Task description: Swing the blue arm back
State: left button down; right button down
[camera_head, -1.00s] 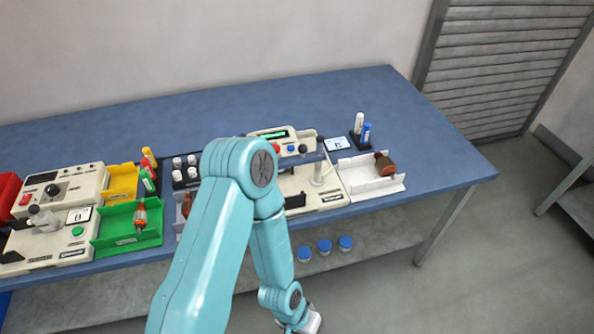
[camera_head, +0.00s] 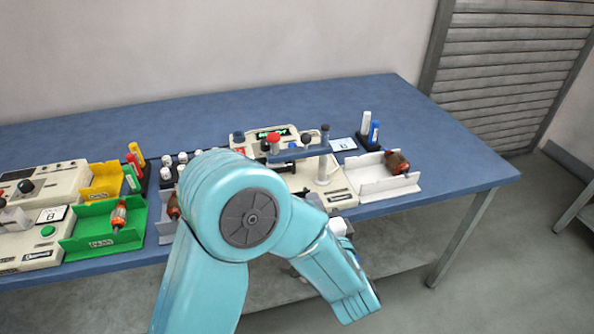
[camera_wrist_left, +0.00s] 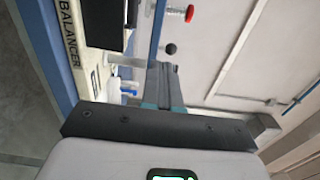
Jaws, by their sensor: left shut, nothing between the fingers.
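The blue arm (camera_head: 298,153) is a flat grey-blue bar reaching left from a pale post (camera_head: 323,165) on the cream balancer machine (camera_head: 338,194). A red knob (camera_head: 273,139) stands near its left end. In the left wrist view the blue arm (camera_wrist_left: 157,32) shows edge-on, with the BALANCER lettering to its left. My left gripper (camera_wrist_left: 165,80) is shut and empty, its fingertips close to the bar's near end; contact cannot be told. In the head view my teal arm hides most of that hand. My right gripper is not in view.
A white tray (camera_head: 388,190) with a brown armature (camera_head: 397,163) sits right of the machine. Blue and white bottles (camera_head: 374,133) stand behind it. Green (camera_head: 88,246) and yellow (camera_head: 97,193) bins lie left. The back of the blue table (camera_head: 190,116) is clear.

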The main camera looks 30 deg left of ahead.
aim_at(294, 156)
pick_arm(q)
jog(key=shift+a, duration=0.1)
jog(key=p+x, duration=0.1)
jog(key=x, duration=1.3)
jog(key=shift+w, duration=0.1)
